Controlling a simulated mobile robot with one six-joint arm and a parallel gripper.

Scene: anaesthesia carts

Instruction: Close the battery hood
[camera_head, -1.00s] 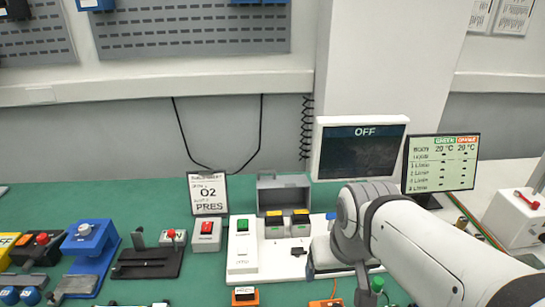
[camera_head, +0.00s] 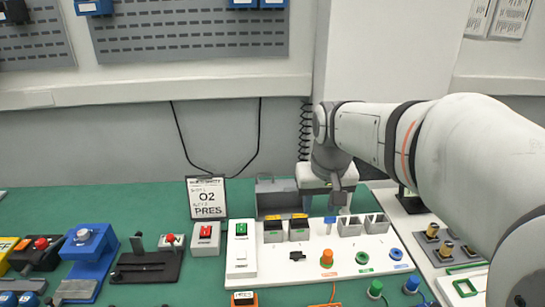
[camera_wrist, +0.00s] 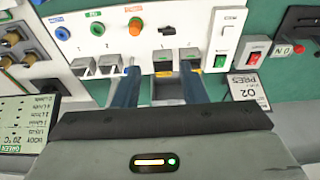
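The grey battery hood (camera_head: 266,199) stands raised behind two dark battery blocks on the white panel (camera_head: 315,248). One battery block (camera_head: 273,230) has a yellow top edge, and so does the other (camera_head: 299,228). My gripper (camera_head: 331,218) is just right of the hood, over the back of the panel, pointing down. In the wrist view my gripper (camera_wrist: 160,72) shows two blue fingers spread wide with nothing held. Part of the grey hood (camera_wrist: 164,90) shows between the fingers there, beyond the blocks; contact cannot be told.
Two grey open-topped sockets (camera_head: 363,226) stand right of the fingers. Orange, green and blue round connectors (camera_head: 327,258) line the panel front. A sign reading O2 PRES (camera_head: 207,197) stands left of the hood. My arm covers the monitors and much of the right side.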

